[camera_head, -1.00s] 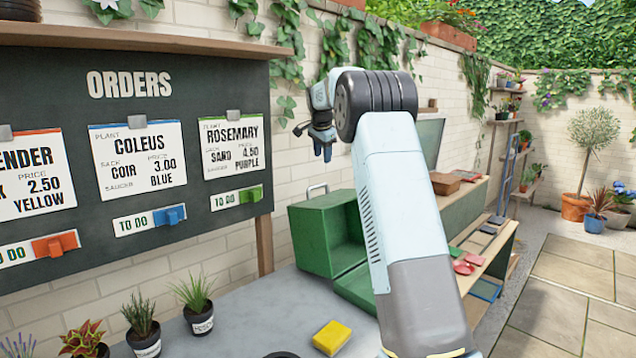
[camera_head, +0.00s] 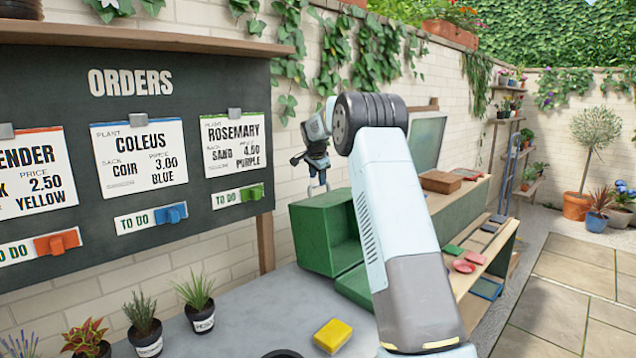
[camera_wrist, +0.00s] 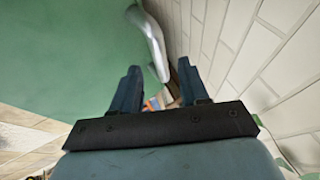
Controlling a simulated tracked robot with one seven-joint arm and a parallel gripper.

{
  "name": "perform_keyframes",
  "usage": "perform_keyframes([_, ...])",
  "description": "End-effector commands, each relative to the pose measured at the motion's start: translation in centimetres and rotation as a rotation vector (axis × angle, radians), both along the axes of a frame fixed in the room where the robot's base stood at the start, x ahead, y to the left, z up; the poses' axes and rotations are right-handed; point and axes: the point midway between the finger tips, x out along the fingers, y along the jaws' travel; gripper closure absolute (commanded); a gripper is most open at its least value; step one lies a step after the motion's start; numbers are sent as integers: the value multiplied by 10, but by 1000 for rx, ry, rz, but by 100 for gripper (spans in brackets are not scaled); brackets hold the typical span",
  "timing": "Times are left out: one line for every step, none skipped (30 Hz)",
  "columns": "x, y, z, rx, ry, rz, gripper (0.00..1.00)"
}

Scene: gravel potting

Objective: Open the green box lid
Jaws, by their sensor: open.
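The green box (camera_head: 311,238) stands on the grey worktop against the wall. Its upper green part has a hollow, dark green side facing right, and a lower green part (camera_head: 352,285) lies beside it, partly behind my arm. I cannot tell the lid from the body with certainty. A silver handle (camera_wrist: 152,40) rises from the upper part's top; in the head view it is mostly covered by my gripper (camera_head: 318,182). My gripper points down at the handle, open. In the wrist view the handle appears between the two fingers (camera_wrist: 158,82); contact cannot be told.
The brick wall (camera_wrist: 255,50) is close beside my gripper. A yellow sponge-like block (camera_head: 332,335) and potted plants (camera_head: 143,318) stand on the worktop in front. A chalkboard of orders (camera_head: 110,150) hangs at left. A wooden shelf with trays (camera_head: 440,181) is at right.

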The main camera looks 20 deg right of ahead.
Motion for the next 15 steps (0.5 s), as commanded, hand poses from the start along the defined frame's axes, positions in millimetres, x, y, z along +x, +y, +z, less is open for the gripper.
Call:
perform_keyframes([3,-2,-7,0,2,0,56])
perform_keyframes([5,-2,-10,1,1,0,56])
perform_keyframes([7,-3,-13,1,1,0,56])
perform_keyframes([8,-4,-15,1,1,0,56])
perform_keyframes([9,-4,-17,1,1,0,56])
perform_keyframes([10,-5,-19,1,1,0,56])
perform_keyframes([11,-5,-21,1,0,0,56])
perform_keyframes([12,-5,-22,1,0,0,56])
perform_keyframes([12,-5,-23,0,0,0,56])
perform_keyframes([13,-6,-23,0,0,0,56])
perform_keyframes([13,-6,-24,0,0,0,56])
perform_keyframes([13,-6,-24,0,0,0,56])
perform_keyframes([13,-6,-24,0,0,0,56])
perform_keyframes([13,-6,-24,0,0,0,56])
perform_keyframes([13,-6,-24,0,0,0,56])
